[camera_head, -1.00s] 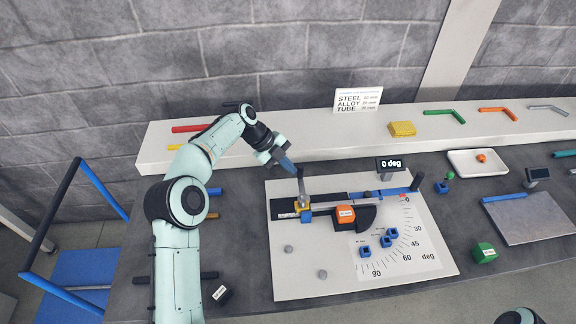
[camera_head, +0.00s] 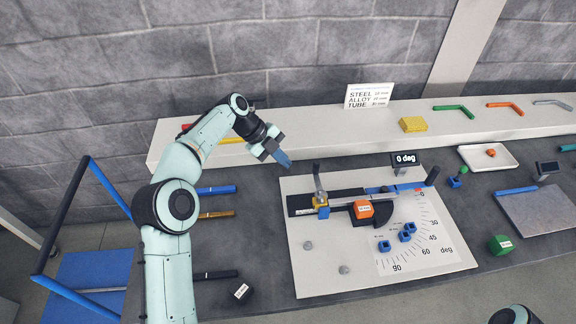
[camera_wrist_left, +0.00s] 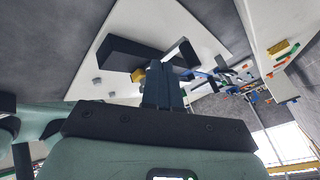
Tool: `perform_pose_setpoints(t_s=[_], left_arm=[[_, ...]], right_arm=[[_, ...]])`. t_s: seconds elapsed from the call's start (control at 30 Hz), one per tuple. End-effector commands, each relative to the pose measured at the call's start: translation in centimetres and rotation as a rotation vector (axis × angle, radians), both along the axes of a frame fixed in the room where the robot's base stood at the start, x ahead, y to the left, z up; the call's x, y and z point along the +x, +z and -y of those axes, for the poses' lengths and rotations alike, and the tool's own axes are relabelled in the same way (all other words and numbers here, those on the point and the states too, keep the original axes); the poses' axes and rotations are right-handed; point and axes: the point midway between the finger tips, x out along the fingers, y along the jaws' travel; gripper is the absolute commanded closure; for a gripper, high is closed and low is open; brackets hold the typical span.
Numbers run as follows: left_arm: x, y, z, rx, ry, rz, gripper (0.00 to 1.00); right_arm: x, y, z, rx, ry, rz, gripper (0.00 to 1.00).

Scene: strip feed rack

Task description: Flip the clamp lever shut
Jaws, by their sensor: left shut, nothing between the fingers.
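The clamp lever (camera_head: 317,180) is a grey arm that stands up from a yellow clamp block (camera_head: 321,202) at the left part of a dark rail (camera_head: 299,205). The rail lies on a white board. My left gripper (camera_head: 284,159) has blue fingers. It is shut and empty, up and left of the lever's top, with a gap between them in the head view. In the left wrist view, the shut fingers (camera_wrist_left: 162,92) cover part of the bench fixture, and the yellow block (camera_wrist_left: 138,75) shows beside them. My right gripper is not in view.
An orange block (camera_head: 363,209) sits by the rail, right of the clamp. Blue pieces (camera_head: 405,236) lie on the angle scale, and a display (camera_head: 405,159) reads 0 deg. A white shelf (camera_head: 350,146) runs behind. The board's front left has two grey knobs.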

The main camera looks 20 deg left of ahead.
Motion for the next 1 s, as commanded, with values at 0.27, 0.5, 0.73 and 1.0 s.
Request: perform_pose_setpoints(t_s=[0.27, 0.5, 0.73, 1.0], left_arm=[[-0.5, 4.6, -3.0, -0.002, -0.003, 0.003, 1.00], [-0.7, 5.5, -3.8, -0.002, -0.005, 0.000, 1.00], [-0.7, 5.4, -3.8, -0.002, -0.005, 0.000, 1.00], [-0.7, 5.4, -3.8, -0.002, -0.005, 0.000, 1.00]], right_arm=[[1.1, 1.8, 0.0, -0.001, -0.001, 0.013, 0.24], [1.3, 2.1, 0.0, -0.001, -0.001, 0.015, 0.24], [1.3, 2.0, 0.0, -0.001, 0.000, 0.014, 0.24], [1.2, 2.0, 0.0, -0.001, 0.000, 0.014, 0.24]])
